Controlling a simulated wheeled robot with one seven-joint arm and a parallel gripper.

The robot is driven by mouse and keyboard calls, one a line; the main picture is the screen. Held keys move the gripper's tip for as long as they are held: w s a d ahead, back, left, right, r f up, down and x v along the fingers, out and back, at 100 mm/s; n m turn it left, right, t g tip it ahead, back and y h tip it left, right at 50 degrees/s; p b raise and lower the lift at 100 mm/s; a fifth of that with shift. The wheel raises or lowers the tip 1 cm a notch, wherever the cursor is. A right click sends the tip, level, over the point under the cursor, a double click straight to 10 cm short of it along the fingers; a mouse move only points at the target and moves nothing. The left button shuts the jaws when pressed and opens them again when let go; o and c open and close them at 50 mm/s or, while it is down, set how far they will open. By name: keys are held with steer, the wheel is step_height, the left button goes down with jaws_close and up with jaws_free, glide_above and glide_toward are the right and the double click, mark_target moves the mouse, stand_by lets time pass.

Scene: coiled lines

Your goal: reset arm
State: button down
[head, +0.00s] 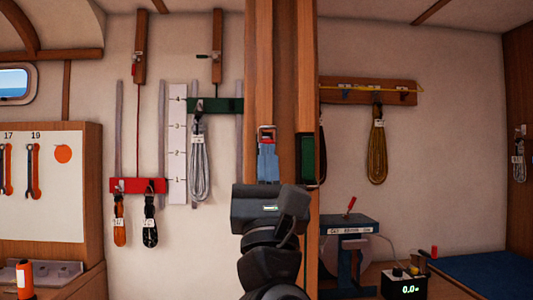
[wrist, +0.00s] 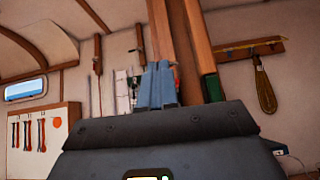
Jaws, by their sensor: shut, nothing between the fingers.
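My black arm rises in the lower middle of the head view. My gripper (head: 267,147) points up in front of the wooden post (head: 284,80). Its blue fingers are together with nothing between them. They also show close up in the wrist view, where my gripper (wrist: 158,68) stands above the dark wrist housing. The arm hides part of the post's lower end.
Coiled lines hang on the wall: a grey coil (head: 199,165) below a green bar (head: 215,105), short coils under a red bar (head: 138,185), and a yellow coil (head: 377,150) at right. A bench device (head: 348,235) and a digital meter (head: 404,285) stand lower right.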

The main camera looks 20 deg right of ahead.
steer(key=shift+s+a+f, duration=0.2)
steer(key=shift+s+a, duration=0.05)
steer(key=shift+s, duration=0.5)
steer(key=shift+s+a+f, duration=0.15)
steer(key=shift+s+a, duration=0.1)
steer(key=shift+s, duration=0.5)
